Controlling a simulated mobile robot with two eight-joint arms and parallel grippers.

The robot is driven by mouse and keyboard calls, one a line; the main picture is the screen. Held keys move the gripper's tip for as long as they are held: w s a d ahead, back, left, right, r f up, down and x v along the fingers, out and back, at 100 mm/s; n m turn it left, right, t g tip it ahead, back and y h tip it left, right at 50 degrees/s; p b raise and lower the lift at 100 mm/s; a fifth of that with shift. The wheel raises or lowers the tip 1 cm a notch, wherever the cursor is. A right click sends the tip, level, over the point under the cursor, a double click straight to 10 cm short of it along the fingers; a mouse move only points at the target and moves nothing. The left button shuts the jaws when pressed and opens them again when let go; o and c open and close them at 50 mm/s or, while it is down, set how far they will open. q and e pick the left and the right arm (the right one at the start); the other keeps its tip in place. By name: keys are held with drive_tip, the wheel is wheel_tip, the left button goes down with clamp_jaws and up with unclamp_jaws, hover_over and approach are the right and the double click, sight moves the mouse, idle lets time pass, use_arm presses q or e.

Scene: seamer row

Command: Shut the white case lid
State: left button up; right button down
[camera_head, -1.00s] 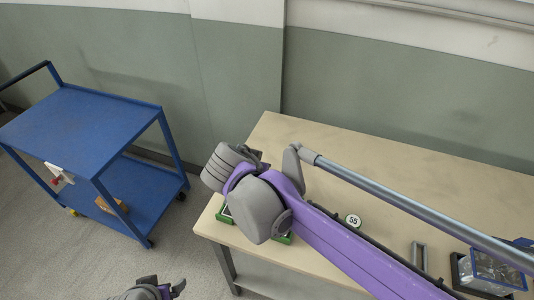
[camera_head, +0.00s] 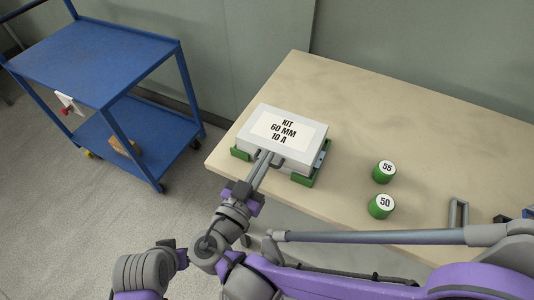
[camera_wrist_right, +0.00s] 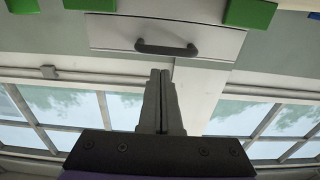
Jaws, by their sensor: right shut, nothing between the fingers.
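The white case (camera_head: 300,124) with a label "KIT 60 MM 10 A" stands near the table's left end. Its lid lies flat on top; I cannot tell whether a thin gap is left at the seam. In the wrist view, the case front (camera_wrist_right: 110,32) shows its dark handle (camera_wrist_right: 165,48). My right gripper (camera_head: 264,158) is shut and empty, its fingertips at the case's front edge by the handle; whether they touch is unclear. The right wrist view shows its fingers (camera_wrist_right: 160,75) together, pointing at the front. My left gripper (camera_head: 176,256) is partly in view at lower left, its fingers unclear.
Green corner brackets (camera_head: 303,180) hold the case on the table (camera_head: 400,120). Two green cans, 55 (camera_head: 384,172) and 50 (camera_head: 381,206), stand to the right, near a grey metal frame (camera_head: 457,213). A blue cart (camera_head: 95,60) stands left. The table behind the case is clear.

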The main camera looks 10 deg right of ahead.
drive_tip(key=shift+s+a+f+b, duration=0.1)
drive_tip(key=shift+f+b, duration=0.25)
drive_tip(key=shift+f, duration=0.2)
drive_tip(key=shift+s+a+f+b, duration=0.1)
drive_tip(key=shift+f+b, duration=0.25)
drive_tip(key=shift+f, duration=0.15)
